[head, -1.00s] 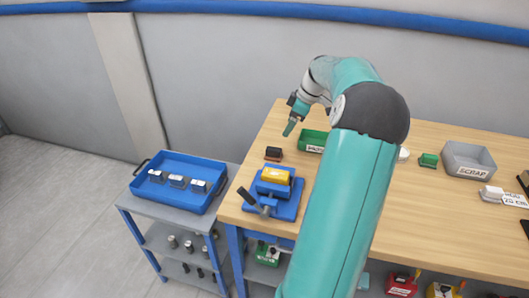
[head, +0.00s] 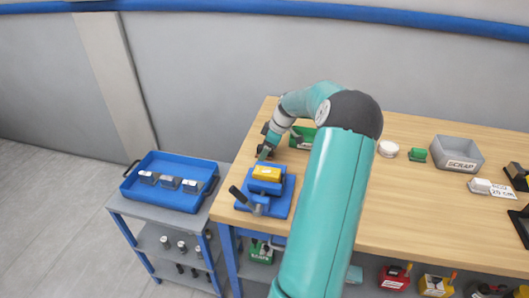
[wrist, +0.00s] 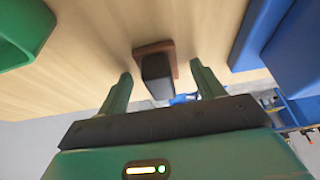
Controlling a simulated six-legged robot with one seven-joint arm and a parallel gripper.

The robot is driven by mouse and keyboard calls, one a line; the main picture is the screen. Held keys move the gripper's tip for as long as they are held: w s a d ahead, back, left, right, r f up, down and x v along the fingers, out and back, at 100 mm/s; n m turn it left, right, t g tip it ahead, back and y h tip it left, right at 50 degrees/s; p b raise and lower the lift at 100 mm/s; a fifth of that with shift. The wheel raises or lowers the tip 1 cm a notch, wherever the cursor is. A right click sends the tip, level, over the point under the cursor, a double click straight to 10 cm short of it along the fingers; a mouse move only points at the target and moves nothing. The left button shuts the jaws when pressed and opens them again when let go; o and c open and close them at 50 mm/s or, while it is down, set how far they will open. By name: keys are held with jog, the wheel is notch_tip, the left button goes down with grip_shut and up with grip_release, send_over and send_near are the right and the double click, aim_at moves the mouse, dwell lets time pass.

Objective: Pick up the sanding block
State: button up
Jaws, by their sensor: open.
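The sanding block, with a black grip (wrist: 156,76) on a reddish-brown base, stands on the wooden bench in the wrist view. It lies ahead of and between the two green fingers of my gripper (wrist: 160,78). The fingers are apart, with a visible gap on each side of the block. In the head view my gripper (head: 263,152) is low over the bench's left end, behind the blue vise, and hides most or all of the block.
The blue vise (head: 280,206) with a yellow block (head: 266,174) stands close in front of my gripper. A green bin (head: 303,138) is just to the right. A blue tray (head: 172,199) sits on a cart at left. A grey scrap bin (head: 461,165) is farther right.

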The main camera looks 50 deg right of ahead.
jog(key=shift+f, duration=0.1)
jog(key=shift+c, duration=0.5)
jog(key=c, duration=1)
jog(key=shift+r, duration=0.4)
notch_tip(320, 180, up, 2)
jog(key=shift+r, duration=0.1)
jog(key=s+a+r, duration=0.6)
jog(key=s, duration=0.1)
jog(key=s+a+r, duration=0.3)
jog(key=r, duration=0.1)
jog(key=shift+s, duration=0.35)
